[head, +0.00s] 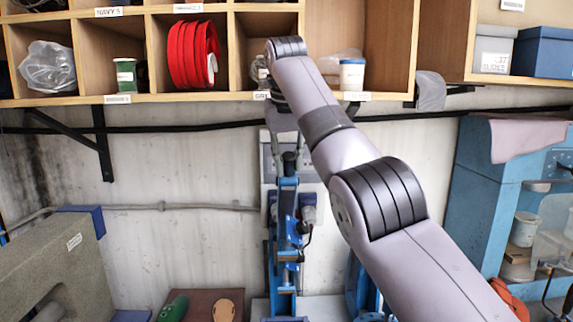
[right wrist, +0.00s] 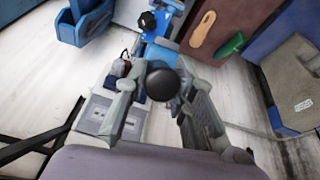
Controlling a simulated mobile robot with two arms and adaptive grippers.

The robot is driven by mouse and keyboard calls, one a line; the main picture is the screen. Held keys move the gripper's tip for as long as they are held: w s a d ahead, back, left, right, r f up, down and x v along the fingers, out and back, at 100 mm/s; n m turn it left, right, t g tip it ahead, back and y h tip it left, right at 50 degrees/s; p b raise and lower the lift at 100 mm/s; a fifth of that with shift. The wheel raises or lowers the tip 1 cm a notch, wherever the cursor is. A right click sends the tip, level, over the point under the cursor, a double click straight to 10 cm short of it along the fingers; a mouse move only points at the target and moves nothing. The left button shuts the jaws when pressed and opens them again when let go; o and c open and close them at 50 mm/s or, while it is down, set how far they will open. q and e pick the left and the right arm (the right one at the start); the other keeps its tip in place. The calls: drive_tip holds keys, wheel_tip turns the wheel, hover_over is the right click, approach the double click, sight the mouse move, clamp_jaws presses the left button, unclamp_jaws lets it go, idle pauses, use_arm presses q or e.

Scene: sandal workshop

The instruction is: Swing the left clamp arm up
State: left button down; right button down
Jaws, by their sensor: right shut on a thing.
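The left clamp arm (head: 285,222) is a blue upright piece in the middle of the head view, standing in front of the wall. Its top end is at my right gripper (head: 289,162), which reaches down from above. In the right wrist view a round black knob (right wrist: 163,84) sits between the two grey fingers of my right gripper (right wrist: 165,100), which is shut on the clamp arm's end. The blue clamp body (right wrist: 160,50) runs away beyond the knob. A second blue clamp part (head: 364,292) is partly hidden behind my right arm. My left gripper is not in view.
Wooden shelves with a red coil (head: 193,54) are above, close to my right arm. A grey-green machine block (head: 48,262) stands left. A blue cabinet (head: 470,190) stands right. A brown board (head: 200,303) with sole shapes lies left of the clamp.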

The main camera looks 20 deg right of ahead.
drive_tip(key=shift+w, duration=0.1)
idle(0.3)
drive_tip(key=c, duration=1.4)
unclamp_jaws()
drive_tip(key=shift+w, duration=0.15)
